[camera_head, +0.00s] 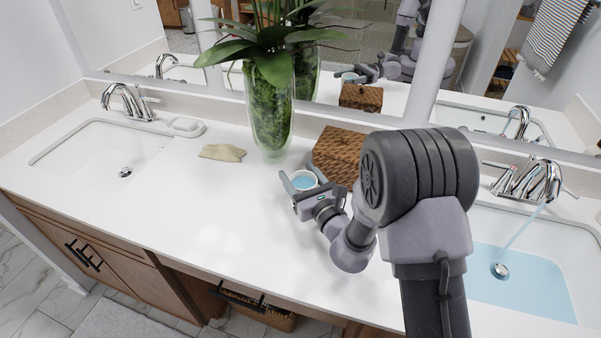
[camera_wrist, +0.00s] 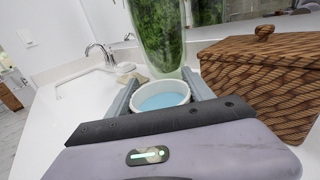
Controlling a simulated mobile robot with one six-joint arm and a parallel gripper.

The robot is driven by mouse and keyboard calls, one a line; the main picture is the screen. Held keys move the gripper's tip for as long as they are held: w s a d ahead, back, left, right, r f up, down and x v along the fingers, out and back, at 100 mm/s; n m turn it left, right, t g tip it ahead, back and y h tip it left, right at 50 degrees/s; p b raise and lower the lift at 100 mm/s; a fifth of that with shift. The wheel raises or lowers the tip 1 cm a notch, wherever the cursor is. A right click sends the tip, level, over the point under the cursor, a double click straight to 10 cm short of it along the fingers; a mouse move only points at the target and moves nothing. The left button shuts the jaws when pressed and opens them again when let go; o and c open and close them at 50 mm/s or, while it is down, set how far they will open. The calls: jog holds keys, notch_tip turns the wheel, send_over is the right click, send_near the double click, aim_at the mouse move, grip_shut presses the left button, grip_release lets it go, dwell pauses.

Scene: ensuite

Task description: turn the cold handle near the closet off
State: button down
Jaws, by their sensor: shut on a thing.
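The chrome faucet (camera_head: 530,180) on the right has a stream of water (camera_head: 522,230) running from its spout into the right sink (camera_head: 535,283), where blue water stands. Its lever handles sit close to the spout; which one is cold cannot be told. Another chrome faucet (camera_head: 127,101) stands at the left sink (camera_head: 95,153), with no water running. My gripper (camera_head: 302,182) is over the middle of the counter, well left of the running faucet. It is shut on a white cup (camera_wrist: 162,88) holding blue water, with one finger on each side. No closet is identifiable.
A tall glass vase (camera_head: 270,105) with a green plant stands behind the cup. A lidded woven basket (camera_head: 338,152) is close by on its right. A beige cloth (camera_head: 222,152) and a soap dish (camera_head: 186,127) lie to the left. The counter's front middle (camera_head: 200,215) is clear.

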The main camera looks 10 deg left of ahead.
jog(key=shift+f, duration=0.2)
jog(key=shift+c, duration=2)
grip_release()
